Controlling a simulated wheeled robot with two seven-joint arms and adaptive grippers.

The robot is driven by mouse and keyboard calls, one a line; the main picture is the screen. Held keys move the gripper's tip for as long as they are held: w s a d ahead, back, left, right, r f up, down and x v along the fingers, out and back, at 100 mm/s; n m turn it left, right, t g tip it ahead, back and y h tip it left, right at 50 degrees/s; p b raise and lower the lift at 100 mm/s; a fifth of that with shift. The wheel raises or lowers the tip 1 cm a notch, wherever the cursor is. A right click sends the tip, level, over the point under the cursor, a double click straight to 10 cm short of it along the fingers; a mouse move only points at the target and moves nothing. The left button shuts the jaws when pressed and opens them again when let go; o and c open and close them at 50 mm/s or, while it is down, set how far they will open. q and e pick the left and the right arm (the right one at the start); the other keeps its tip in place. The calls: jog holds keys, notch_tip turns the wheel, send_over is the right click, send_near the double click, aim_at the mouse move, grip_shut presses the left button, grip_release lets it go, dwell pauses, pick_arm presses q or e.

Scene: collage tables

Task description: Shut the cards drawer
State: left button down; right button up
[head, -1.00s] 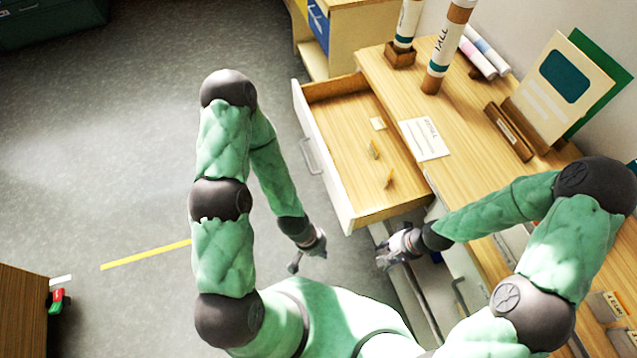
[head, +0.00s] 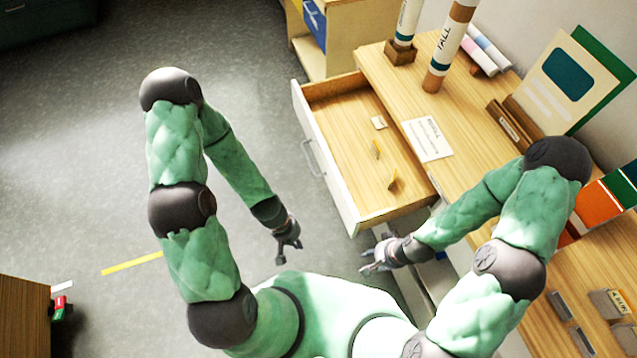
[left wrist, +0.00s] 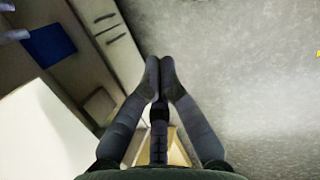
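One wooden drawer (head: 345,125) is pulled far out from the desk. Its white front (head: 326,165) with a grey handle (head: 312,158) faces left. Several small yellowish pieces lie inside it. I cannot read a label that marks it as the cards drawer. My right gripper (head: 371,262) is just below the drawer's near end, fingers apart and empty.
The desk top (head: 465,165) right of the drawer holds a white sheet (head: 427,139), upright tubes (head: 449,48) and a card stand (head: 512,130). The grey floor left of the drawer is clear.

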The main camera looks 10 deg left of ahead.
pick_arm(q)
jog(key=w+a+r+n+t+h+p, duration=0.25)
jog(key=w+r+n, duration=0.25)
jog(key=r+n, duration=0.3)
jog(key=w+a+r+n+t+h+p, duration=0.1)
jog(key=w+a+r+n+t+h, duration=0.15)
jog(key=w+r+n+t, duration=0.4)
jog(key=n+g+b, duration=0.3)
jog(key=b, duration=0.2)
send_near(332, 187)
jog(key=shift+y, duration=0.4)
jog(key=shift+x, duration=3)
jog(key=shift+s+d, duration=0.1)
jog(key=shift+s, duration=0.05)
jog(key=shift+d, duration=0.1)
